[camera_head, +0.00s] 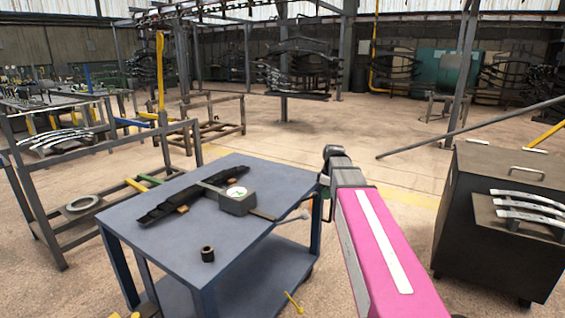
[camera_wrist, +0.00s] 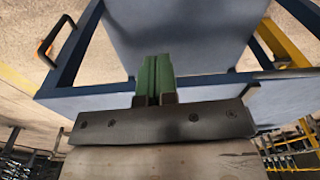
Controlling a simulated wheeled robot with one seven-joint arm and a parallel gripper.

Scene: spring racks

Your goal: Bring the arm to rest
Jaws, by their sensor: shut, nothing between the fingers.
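My arm (camera_head: 375,245), with a pink and white link, reaches forward from the bottom of the head view along the right side of a blue cart (camera_head: 135,222). Its dark wrist end is by the cart's right edge, and the fingers are mostly hidden there. In the wrist view my gripper (camera_wrist: 154,78) has its two green fingers together with nothing between them. The fingers overlap the cart's blue frame (camera_wrist: 215,80) in the picture; I cannot tell whether they touch it.
On the cart top lie a dark spring bar (camera_head: 178,197), a grey boxy tool (camera_head: 237,201) and a small black ring (camera_head: 207,254). A dark cabinet (camera_head: 480,232) with curved strips stands right. A metal rack (camera_head: 40,205) stands left. Floor behind the cart is open.

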